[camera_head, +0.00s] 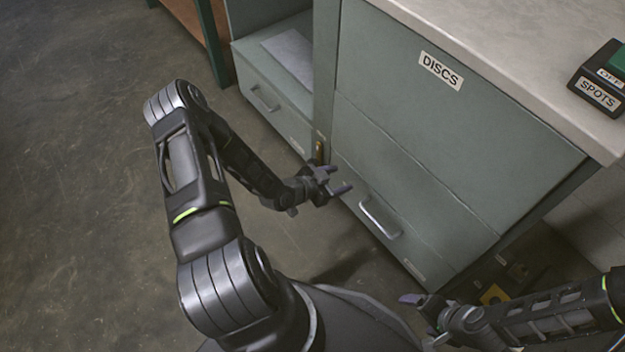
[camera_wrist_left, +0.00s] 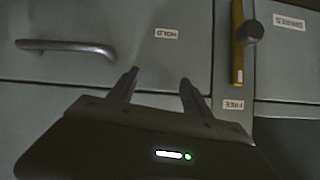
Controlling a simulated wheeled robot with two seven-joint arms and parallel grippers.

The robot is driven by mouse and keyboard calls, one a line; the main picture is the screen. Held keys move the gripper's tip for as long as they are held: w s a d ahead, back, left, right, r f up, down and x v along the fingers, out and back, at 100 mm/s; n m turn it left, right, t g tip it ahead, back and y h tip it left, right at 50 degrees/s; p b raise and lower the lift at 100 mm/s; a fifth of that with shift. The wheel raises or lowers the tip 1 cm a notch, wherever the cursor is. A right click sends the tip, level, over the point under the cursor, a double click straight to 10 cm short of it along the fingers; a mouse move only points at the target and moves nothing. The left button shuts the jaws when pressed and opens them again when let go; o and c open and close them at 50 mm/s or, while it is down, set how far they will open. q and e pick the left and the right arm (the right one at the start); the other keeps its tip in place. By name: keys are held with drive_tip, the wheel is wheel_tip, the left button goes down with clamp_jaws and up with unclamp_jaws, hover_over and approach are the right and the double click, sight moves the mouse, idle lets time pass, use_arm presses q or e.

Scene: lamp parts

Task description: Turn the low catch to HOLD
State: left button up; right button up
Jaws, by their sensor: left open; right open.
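The low catch (camera_head: 319,150) is a narrow brass bar on the grey post left of the DISCS cabinet. In the left wrist view the catch (camera_wrist_left: 239,55) stands upright with a dark round knob (camera_wrist_left: 251,31); its white-marked end is by the FREE label (camera_wrist_left: 233,104). The HOLD label (camera_wrist_left: 166,33) is to the side, on the drawer-handle side. My left gripper (camera_head: 340,179) is open and empty in front of the low cabinet front, close to the catch but apart from it. My right gripper (camera_head: 418,318) is open at lower right, far from the catch.
A drawer handle (camera_head: 380,218) juts out right of my left gripper. Another drawer with a handle (camera_head: 264,99) is at the left. A switch box marked SPOTS (camera_head: 598,92) stands on the pale worktop (camera_head: 500,30). The floor (camera_head: 80,180) at left is clear.

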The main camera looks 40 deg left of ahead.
sight(315, 162)
use_arm(q)
drive_tip(key=a+f+m+t+y+b, duration=0.1)
drive_tip(key=a+f+b, duration=0.2)
drive_tip(key=a, duration=0.4)
drive_tip(key=s+a+f+m+t+y+b, duration=0.1)
drive_tip(key=a+f+m+t+b, duration=0.1)
drive_tip(key=a+f, duration=0.3)
drive_tip(key=shift+s+a+b, duration=0.3)
drive_tip(key=shift+a+b, duration=0.45)
drive_tip(key=shift+a, duration=0.3)
use_arm(e)
wheel_tip(315, 162, down, 10)
drive_tip(key=shift+w+d+r, duration=0.15)
drive_tip(key=shift+w+d, duration=0.05)
drive_tip(key=shift+w, duration=0.25)
use_arm(q)
drive_tip(key=b+x, duration=0.3)
drive_tip(key=x, duration=0.4)
drive_tip(key=shift+f, duration=0.15)
drive_tip(key=shift+w, duration=0.4)
use_arm(e)
drive_tip(key=f, duration=0.2)
drive_tip(key=shift+w+f, duration=0.25)
drive_tip(key=shift+f, duration=0.15)
use_arm(q)
drive_tip(key=shift+c, duration=0.3)
clamp_jaws()
